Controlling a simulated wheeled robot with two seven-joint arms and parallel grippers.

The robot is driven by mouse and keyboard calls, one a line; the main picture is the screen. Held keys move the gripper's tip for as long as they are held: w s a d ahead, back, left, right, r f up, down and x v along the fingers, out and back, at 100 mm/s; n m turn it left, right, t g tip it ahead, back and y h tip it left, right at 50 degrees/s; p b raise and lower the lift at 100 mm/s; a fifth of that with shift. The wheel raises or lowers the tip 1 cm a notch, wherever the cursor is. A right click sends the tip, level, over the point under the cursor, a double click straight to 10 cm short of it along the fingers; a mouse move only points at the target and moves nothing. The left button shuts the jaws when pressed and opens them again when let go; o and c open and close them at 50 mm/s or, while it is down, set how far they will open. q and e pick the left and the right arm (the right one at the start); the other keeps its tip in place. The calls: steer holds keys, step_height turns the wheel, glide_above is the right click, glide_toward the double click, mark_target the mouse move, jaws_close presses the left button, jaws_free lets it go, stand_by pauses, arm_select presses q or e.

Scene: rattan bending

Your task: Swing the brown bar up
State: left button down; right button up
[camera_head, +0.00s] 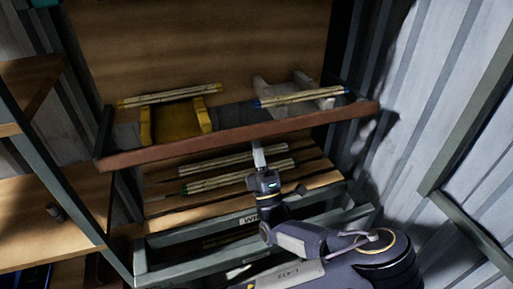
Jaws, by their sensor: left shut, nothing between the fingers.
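The brown bar (240,135) runs across the front of the upper shelf, from the left post to the right side, its right end higher in the picture. Nothing shows between the fingers. I cannot tell whether the tips touch the bar.
Behind the bar, a yellow holder (177,121) and a pale grey holder (328,102) carry rattan bundles. More bundles (215,183) lie on the slatted shelf below. A green-grey frame post (60,190) stands left; corrugated wall (425,80) is at right.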

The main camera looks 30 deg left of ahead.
mark_target(258, 139)
arm_select(q)
steer(key=shift+s+d+r, duration=0.1)
steer(key=shift+d+r, duration=0.1)
steer(key=shift+r, duration=0.05)
steer(key=p, duration=0.1)
steer(key=r+p, duration=0.1)
steer(key=d+r+p, duration=0.1)
steer(key=shift+s+r, duration=0.2)
steer(key=shift+s, duration=0.15)
steer(key=shift+a, duration=0.1)
steer(key=shift+p+x, duration=0.85)
steer(key=shift+p, duration=0.35)
steer(key=shift+s+r, duration=0.1)
